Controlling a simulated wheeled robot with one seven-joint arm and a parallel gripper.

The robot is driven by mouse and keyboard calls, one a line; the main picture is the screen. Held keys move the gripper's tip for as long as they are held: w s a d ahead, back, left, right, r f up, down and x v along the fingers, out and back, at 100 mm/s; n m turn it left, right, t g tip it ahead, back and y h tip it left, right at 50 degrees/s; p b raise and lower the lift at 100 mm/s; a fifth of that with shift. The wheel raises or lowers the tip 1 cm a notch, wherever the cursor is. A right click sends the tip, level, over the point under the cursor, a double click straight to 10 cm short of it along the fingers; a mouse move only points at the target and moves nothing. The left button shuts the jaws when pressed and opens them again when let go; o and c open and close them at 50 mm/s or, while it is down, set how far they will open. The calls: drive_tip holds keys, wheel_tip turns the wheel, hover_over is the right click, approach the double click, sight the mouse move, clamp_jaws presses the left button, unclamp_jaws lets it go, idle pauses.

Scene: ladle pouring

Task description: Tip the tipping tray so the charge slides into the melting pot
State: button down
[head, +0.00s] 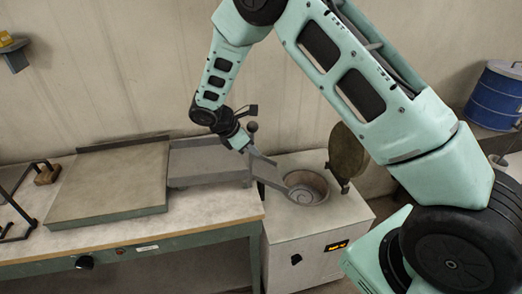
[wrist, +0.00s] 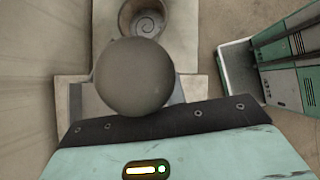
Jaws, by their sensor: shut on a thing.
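The tipping tray (head: 205,163) is a flat grey tray on the bench beside the melting pot; it looks close to level. My gripper (head: 243,146) is at its right end, shut on what appears to be the tray's handle, whose round grey knob (head: 252,127) shows just above. The knob (wrist: 133,77) fills the middle of the wrist view and hides the fingertips. The melting pot (head: 305,188) is a round opening with a spiral inside; it also shows in the wrist view (wrist: 148,22). A grey chute (head: 268,173) slopes to its rim. I cannot make out the charge.
A raised grey slab (head: 108,185) lies on the bench (head: 190,213) to the left. A round brown lid (head: 347,151) stands upright behind the pot on the furnace box (head: 320,228). A blue drum (head: 493,97) stands far right. A black metal frame (head: 18,205) is far left.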

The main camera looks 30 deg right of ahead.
drive_tip(key=shift+w+a+h, duration=0.2)
drive_tip(key=shift+a+h, duration=0.3)
drive_tip(key=shift+a, duration=0.2)
drive_tip(key=c, duration=1.5)
unclamp_jaws()
drive_tip(key=b+v, duration=0.2)
drive_tip(key=v, duration=0.6)
drive_tip(key=b+v, duration=0.3)
drive_tip(key=v, duration=0.6)
drive_tip(key=shift+w+a+r, duration=0.1)
drive_tip(key=shift+w+r, duration=0.15)
drive_tip(key=s+a+f+m+y, duration=0.1)
drive_tip(key=s+f+m+y, duration=0.1)
drive_tip(key=s, duration=0.9)
drive_tip(key=s+a+f+m+y+b, duration=0.1)
drive_tip(key=s+m+y, duration=0.2)
drive_tip(key=s, duration=0.9)
drive_tip(key=s+a+f+m+y+b, duration=0.1)
drive_tip(key=s+f+m+y, duration=0.1)
drive_tip(key=s, duration=1)
drive_tip(key=shift+a+f+m+y, duration=0.2)
drive_tip(key=shift+m+y, duration=0.2)
drive_tip(key=shift+m, duration=0.15)
drive_tip(key=shift+a+f+m+y, duration=0.1)
drive_tip(key=shift+a+m+y, duration=0.1)
drive_tip(key=shift+m+y, duration=0.3)
